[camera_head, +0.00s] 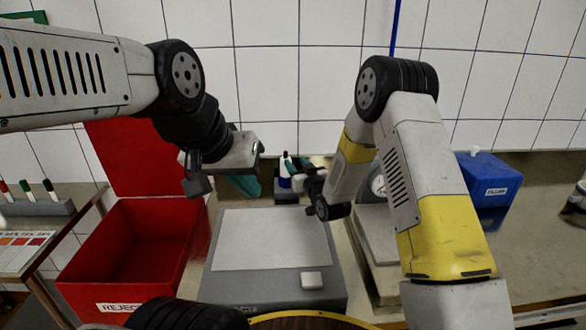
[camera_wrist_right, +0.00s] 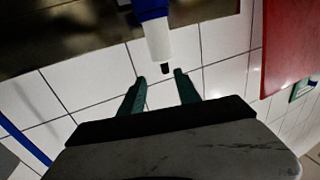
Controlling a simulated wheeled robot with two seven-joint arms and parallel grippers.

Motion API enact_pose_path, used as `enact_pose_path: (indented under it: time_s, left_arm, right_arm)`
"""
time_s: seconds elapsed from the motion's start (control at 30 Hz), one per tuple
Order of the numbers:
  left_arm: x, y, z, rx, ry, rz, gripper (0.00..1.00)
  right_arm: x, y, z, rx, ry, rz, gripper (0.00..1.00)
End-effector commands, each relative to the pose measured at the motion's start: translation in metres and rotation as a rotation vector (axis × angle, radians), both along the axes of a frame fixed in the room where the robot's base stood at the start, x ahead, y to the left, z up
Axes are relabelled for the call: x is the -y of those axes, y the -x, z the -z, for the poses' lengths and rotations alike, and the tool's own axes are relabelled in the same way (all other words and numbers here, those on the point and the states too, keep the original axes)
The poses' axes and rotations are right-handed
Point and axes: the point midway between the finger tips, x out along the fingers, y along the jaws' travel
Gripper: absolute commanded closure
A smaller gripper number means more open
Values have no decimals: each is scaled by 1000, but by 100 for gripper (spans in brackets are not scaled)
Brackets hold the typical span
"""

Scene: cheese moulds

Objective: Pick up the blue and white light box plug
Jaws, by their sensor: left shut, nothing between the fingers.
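The blue and white plug (camera_head: 285,172) stands behind the grey light box (camera_head: 225,289) in the head view, partly hidden by my right gripper. In the right wrist view its blue part (camera_wrist_right: 150,9), white body and dark tip show ahead of the fingers. My right gripper (camera_wrist_right: 160,76) is open, with the dark tip lined up between its two green fingertips. I cannot tell whether they touch. In the head view my right gripper (camera_head: 303,166) is beside the plug. My left gripper (camera_head: 246,186) is shut and empty, above the back left of the light box.
A red reject bin (camera_head: 85,275) stands left of the light box. A small white block (camera_head: 311,280) lies on the light box's front right. A scale (camera_head: 375,240) and a blue bin (camera_head: 490,185) are at the right. The tiled wall (camera_head: 330,70) is close behind.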

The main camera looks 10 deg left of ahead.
Motion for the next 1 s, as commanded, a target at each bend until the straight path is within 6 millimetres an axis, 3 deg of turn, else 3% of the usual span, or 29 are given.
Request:
enact_pose_path:
  time_s: [0.6, 0.9, 1.0]
  left_arm:
    - [0, 0, 0, 0, 0, 0, 100]
    - [0, 0, 0, 0, 0, 0, 100]
    - [0, 0, 0, 0, 0, 0, 100]
  right_arm:
    - [-45, -58, -1, 8, -4, -3, 61]
    - [-47, -63, -1, 7, -4, -2, 61]
    - [-47, -63, -1, 7, -4, -2, 80]
